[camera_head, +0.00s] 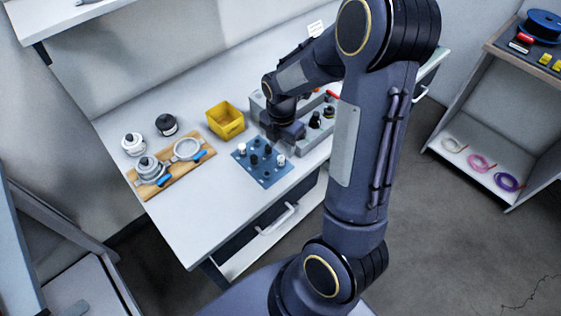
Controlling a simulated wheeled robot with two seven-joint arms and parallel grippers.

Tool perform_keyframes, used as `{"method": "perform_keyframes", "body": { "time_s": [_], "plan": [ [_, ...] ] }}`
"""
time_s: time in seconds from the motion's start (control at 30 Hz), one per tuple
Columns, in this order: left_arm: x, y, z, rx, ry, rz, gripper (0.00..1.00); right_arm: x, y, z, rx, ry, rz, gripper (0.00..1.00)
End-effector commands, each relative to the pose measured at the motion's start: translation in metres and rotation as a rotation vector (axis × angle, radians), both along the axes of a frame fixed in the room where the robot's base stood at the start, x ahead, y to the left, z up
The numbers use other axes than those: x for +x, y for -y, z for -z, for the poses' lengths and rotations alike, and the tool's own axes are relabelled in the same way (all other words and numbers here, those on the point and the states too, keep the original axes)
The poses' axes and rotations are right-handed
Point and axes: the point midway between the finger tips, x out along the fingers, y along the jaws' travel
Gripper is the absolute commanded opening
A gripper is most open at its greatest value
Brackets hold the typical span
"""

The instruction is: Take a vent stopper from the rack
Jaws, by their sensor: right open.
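A blue rack plate (264,180) lies near the front of the white table. Several small black and white stoppers (254,160) stand upright on it; which of them are vent stoppers is too small to tell. My right gripper (282,143) hangs pointing down just above the back right edge of the blue plate. It is open, and I see nothing held in it, though its fingertips are small and partly hidden by its own body. My left gripper is out of view.
A grey fixture (313,139) with black and red parts stands behind my right gripper. A yellow bin (226,120) is to the left. A wooden board (208,153) holds metal flanges and blue-handled parts. Two jars (133,144) stand behind it. The table's front left is clear.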

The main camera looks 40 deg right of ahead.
Motion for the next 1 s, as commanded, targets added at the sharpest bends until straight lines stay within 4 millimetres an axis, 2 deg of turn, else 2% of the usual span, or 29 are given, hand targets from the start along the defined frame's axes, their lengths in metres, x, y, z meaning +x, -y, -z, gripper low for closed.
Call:
{"method": "perform_keyframes", "body": {
  "time_s": [0.3,0.6,0.93,1.0],
  "plan": [
    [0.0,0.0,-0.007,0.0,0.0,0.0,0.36,-0.003,-0.004,0.043,0.0,-0.002,0.0,0.46],
    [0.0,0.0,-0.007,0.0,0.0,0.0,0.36,-0.003,-0.004,0.047,0.001,0.001,0.001,0.45],
    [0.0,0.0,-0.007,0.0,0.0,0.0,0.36,-0.003,-0.004,0.047,0.001,0.001,0.001,0.02],
    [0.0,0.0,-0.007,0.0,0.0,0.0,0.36,-0.003,-0.004,0.046,0.001,0.001,0.001,0.0]
  ]
}}
